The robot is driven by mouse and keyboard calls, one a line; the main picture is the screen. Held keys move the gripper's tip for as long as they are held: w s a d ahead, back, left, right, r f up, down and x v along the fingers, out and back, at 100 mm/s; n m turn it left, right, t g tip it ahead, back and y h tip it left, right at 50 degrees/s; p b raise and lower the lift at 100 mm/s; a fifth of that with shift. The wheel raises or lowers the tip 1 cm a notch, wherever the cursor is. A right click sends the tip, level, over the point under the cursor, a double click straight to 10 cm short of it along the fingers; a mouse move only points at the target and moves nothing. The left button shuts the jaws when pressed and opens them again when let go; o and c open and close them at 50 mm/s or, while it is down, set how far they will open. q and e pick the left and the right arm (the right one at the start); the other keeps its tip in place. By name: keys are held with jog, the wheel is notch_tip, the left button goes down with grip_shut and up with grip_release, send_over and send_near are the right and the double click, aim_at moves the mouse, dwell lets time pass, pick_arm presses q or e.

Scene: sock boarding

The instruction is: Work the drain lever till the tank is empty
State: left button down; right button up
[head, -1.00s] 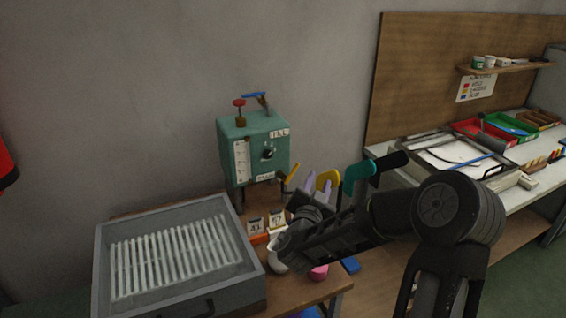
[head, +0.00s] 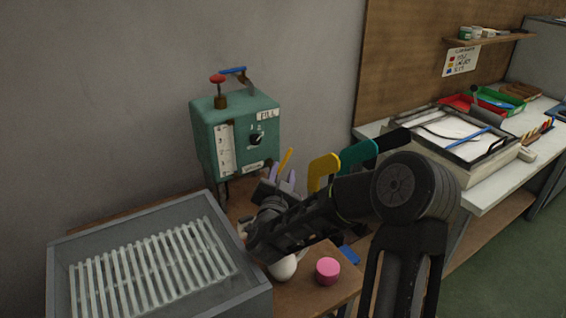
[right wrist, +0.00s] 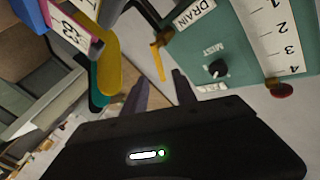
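The teal tank (head: 235,132) stands above the back of the wooden bench, with a white scale (head: 225,150) on its front; I cannot read the liquid level. The yellow drain lever (head: 285,160) sticks out at the tank's lower right. In the right wrist view, the lever (right wrist: 158,62) shows beside the DRAIN label (right wrist: 194,12). My right gripper (head: 283,177) is just below and in front of the lever. Its fingers (right wrist: 162,86) are apart, with nothing between them, and the lever is beyond their tips. My left gripper is not in view.
A grey slatted tray (head: 255,288) fills the front left of the bench. A pink cylinder (head: 327,270) and a white rounded object (head: 284,268) sit below my right arm. Yellow (head: 323,168) and teal (head: 358,154) upright shapes stand close behind that arm.

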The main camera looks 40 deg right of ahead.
aim_at(286, 159)
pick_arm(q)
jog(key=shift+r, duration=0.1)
pick_arm(e)
jog(key=shift+s+r, duration=0.1)
jog(key=shift+p+x, duration=0.75)
jog(key=shift+x, duration=3.2)
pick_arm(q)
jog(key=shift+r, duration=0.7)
pick_arm(e)
grip_shut()
